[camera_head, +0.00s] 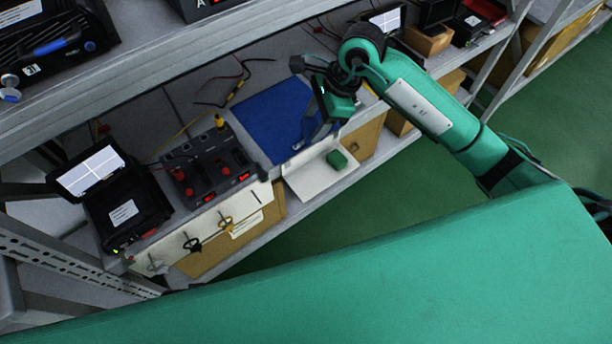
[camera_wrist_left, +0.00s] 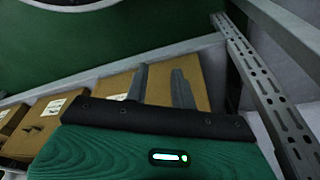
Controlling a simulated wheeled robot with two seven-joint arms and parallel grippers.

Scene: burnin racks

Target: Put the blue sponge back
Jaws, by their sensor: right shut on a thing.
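A grey device (camera_head: 210,165) with red knobs and an open black case (camera_head: 122,210) stand left. Cardboard boxes (camera_head: 215,248) are below. Loose cables lie behind the pad.

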